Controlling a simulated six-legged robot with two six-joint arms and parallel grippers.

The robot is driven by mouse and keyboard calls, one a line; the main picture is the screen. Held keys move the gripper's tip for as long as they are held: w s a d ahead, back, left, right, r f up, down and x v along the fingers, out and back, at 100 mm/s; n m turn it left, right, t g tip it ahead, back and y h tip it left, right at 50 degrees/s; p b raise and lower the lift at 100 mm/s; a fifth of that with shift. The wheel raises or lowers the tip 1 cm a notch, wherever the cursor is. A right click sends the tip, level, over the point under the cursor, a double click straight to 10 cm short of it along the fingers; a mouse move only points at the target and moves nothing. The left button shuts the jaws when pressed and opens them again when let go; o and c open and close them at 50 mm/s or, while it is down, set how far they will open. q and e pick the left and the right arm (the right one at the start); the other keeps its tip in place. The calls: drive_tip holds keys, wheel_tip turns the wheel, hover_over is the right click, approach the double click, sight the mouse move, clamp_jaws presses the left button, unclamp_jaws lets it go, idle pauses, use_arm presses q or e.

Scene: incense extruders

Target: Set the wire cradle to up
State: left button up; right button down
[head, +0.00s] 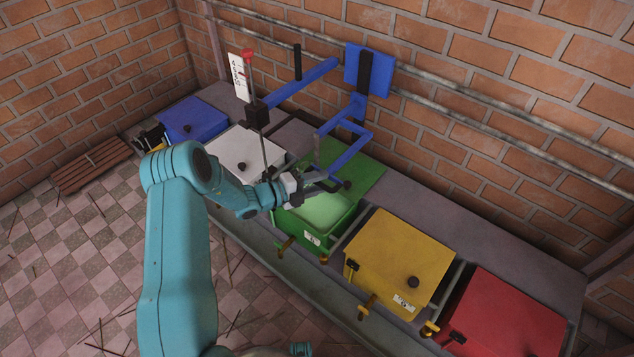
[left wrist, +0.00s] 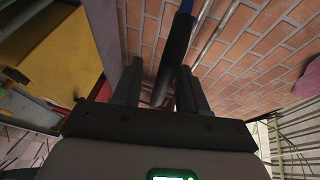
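The wire cradle appears to be the blue bar frame (head: 348,151), which hangs from a blue wall bracket (head: 370,70) above the open green box. Its lower end reaches down towards my left gripper (head: 318,187), which is over the green box's opening. In the left wrist view my left gripper (left wrist: 160,88) has its two dark fingers apart. My right gripper is not in view.
Closed blue (head: 193,118), white (head: 240,146), yellow (head: 410,255) and red (head: 510,315) boxes stand in the row. A blue arm (head: 305,82) with a red-topped gauge (head: 240,78) stands above the white box.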

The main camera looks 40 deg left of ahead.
use_arm(q)
drive_tip(key=p+v, duration=0.3)
drive_tip(key=v, duration=1.3)
drive_tip(key=shift+s+a, duration=0.1)
